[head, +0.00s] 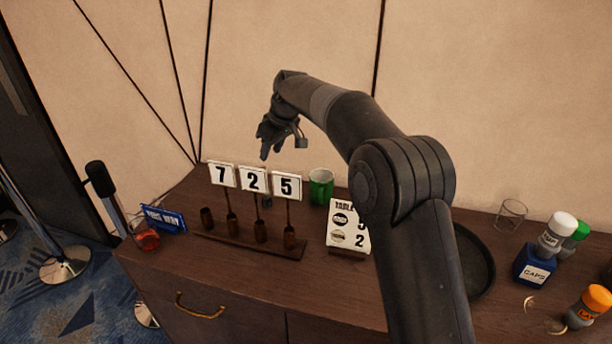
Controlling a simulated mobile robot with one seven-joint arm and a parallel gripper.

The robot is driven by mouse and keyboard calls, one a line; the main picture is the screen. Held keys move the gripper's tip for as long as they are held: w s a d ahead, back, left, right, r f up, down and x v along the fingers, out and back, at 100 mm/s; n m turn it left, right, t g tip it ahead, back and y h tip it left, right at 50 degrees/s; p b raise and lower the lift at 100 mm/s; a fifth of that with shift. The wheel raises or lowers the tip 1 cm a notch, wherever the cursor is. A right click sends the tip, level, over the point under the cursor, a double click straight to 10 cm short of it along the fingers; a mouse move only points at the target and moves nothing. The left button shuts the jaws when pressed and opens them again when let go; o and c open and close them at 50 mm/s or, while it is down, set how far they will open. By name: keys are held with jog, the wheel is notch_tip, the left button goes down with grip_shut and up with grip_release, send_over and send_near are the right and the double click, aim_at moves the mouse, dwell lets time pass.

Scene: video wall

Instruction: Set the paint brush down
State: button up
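My gripper (281,142) is in the air above and behind the row of number cards, against the beige wall. Its fingers are small and dark here, and I cannot tell whether they are apart or closed on something. I cannot make out a paint brush anywhere in the head view. A small dark shape (266,201) shows behind the cards, too small to name. The dark wooden cabinet top (330,278) lies below my gripper.
A wooden rack (250,252) holds cards 7, 2 and 5. A green cup (321,187), a table sign (347,229) and a blue sign (164,219) stand nearby. A dark round tray (478,262), a clear glass (510,215) and several bottles (590,306) are at right. The front middle is clear.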

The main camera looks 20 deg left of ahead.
jog(key=shift+d+r, duration=0.1)
jog(key=s+d+r+m+t+h, duration=0.15)
jog(key=s+d+r, duration=0.25)
jog(key=d, duration=0.5)
jog(key=s+d+r+m, duration=0.3)
jog(key=s+d+r, duration=0.1)
jog(key=d, duration=0.5)
jog(key=s+d+r+m+t, duration=0.1)
jog(key=s+d+r+m, duration=0.2)
jog(key=d, duration=0.6)
jog(key=s+d+f+m+h, duration=0.1)
jog(key=s+d+f+m, duration=0.2)
jog(key=s+d, duration=0.6)
jog(key=s+d+f+m+t+h, duration=0.1)
jog(key=s+d+f+m, duration=0.2)
jog(key=s+d, duration=0.6)
jog(key=shift+s+d+f, duration=0.35)
jog(key=shift+s+f, duration=0.65)
jog(key=shift+s, duration=2.8)
jog(key=shift+t+h, duration=0.25)
